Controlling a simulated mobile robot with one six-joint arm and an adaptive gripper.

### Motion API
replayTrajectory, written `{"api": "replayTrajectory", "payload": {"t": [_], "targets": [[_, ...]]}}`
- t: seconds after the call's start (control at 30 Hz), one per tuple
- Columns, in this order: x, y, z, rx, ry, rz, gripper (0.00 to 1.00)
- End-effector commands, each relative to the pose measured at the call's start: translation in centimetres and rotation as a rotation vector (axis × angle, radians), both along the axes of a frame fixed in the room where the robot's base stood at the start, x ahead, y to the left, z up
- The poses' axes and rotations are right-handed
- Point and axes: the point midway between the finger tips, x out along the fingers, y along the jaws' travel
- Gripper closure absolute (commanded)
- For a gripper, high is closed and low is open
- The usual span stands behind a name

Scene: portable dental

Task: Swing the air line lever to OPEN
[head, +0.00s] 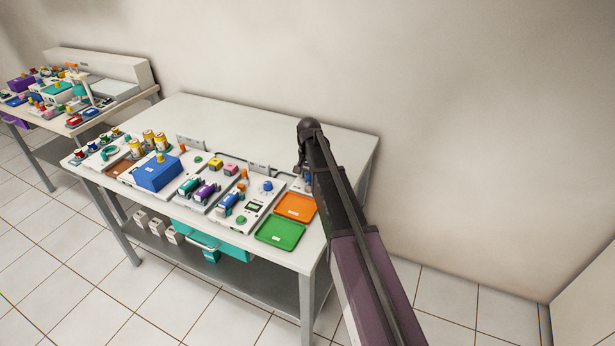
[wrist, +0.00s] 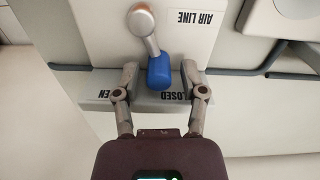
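The air line lever (wrist: 158,68) has a silver arm and a blue grip. My gripper (wrist: 160,70) is open, with one finger on each side of the blue grip. In the head view my arm and gripper (head: 305,168) largely hide the lever at the table's right end.
An orange tray (head: 296,206) and a green tray (head: 281,233) lie on the table in front of my gripper. Panels with knobs, a blue box (head: 158,174) and coloured parts fill the left. A dark blue hose (wrist: 268,60) runs along the panel edge. The table's back is clear.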

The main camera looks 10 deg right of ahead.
Motion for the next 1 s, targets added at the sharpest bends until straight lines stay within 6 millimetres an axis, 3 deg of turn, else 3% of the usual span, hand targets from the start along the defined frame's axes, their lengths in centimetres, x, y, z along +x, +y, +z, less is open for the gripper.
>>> {"api": "replayTrajectory", "payload": {"t": [0.03, 0.13, 0.47, 1.0], "targets": [[0.0, 0.0, 0.0, 0.0, 0.0, 0.0, 0.72], [0.0, 0.0, 0.0, 0.0, 0.0, 0.0, 1.0], [-0.1, -0.2, 0.0, 0.0, 0.0, -0.029, 1.0], [-0.7, -1.4, 0.0, 0.0, 0.001, -0.361, 1.0]]}}
